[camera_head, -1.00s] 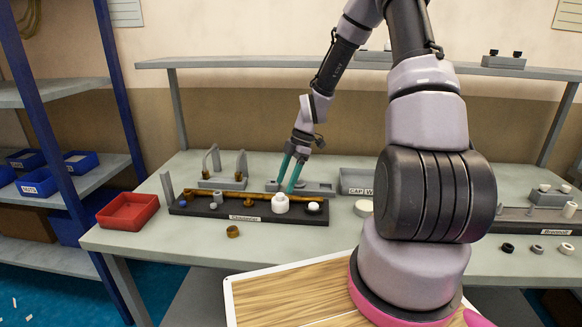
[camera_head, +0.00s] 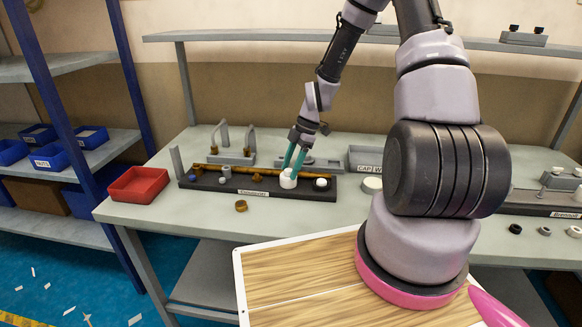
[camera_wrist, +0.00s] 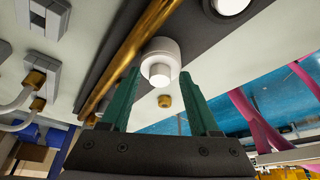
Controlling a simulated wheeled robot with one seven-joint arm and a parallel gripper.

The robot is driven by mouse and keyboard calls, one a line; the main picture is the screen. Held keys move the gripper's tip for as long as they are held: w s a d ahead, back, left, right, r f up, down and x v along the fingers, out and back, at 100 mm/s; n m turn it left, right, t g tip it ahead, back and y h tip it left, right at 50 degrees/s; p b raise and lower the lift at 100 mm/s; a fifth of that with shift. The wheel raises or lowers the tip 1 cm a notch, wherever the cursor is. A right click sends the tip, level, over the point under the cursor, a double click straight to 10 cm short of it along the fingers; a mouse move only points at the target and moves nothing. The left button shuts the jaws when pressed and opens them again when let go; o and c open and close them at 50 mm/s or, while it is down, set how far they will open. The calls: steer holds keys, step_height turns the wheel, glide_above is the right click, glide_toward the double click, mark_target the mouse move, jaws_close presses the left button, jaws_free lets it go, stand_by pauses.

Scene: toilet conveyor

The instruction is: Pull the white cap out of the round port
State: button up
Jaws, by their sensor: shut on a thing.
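The white cap (camera_wrist: 158,73) shows in the wrist view as a narrow white cylinder in front of a wider white round body (camera_wrist: 160,50). In the head view the white piece (camera_head: 288,181) stands upright on the dark board (camera_head: 225,187). My gripper (camera_head: 294,167) reaches down to it with teal fingers. In the wrist view the fingertips (camera_wrist: 159,78) lie on either side of the cap, shut on it. The join between cap and port is too small to make out.
A brass pipe (camera_head: 245,172) runs along the back of the board. A white knob (camera_head: 321,182) stands just right. A red bin (camera_head: 138,186) is at left, and a loose brass ring (camera_head: 241,206) lies in front. Grey fixtures (camera_head: 235,155) stand behind.

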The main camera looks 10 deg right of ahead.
mark_target(291, 170)
jaws_close()
steer(key=shift+r, duration=0.7)
stand_by(0.9)
steer(key=shift+r, duration=1.5)
